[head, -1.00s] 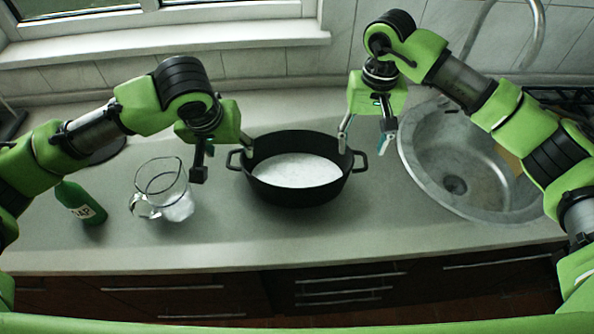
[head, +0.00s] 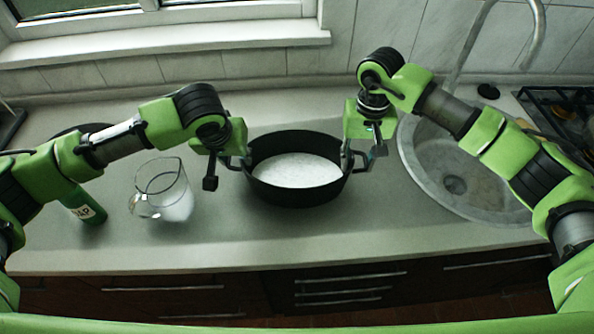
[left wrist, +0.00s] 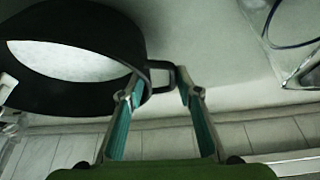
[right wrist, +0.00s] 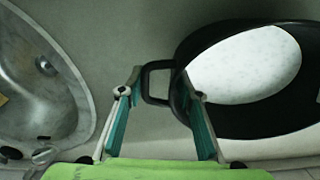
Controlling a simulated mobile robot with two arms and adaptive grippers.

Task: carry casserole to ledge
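The black casserole (head: 297,190), white inside, stands upright on the grey counter in the head view. Its left-side handle (left wrist: 163,77) lies between the spread fingertips of my left gripper (head: 229,170) in the left wrist view. Its right-side handle (right wrist: 148,84) lies between the spread fingertips of my right gripper (head: 360,158) in the right wrist view. Both grippers are open, with gaps beside the handles. The pale window ledge (head: 180,42) runs along the wall behind, at the upper left of the head view, with its visible top clear.
A glass jug (head: 163,190) stands left of the casserole, close to my left gripper. A green bottle (head: 84,207) is further left, partly behind my left arm. A round sink (head: 450,185) with a tap (head: 538,35) is on the right. A hob (head: 565,110) is at far right.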

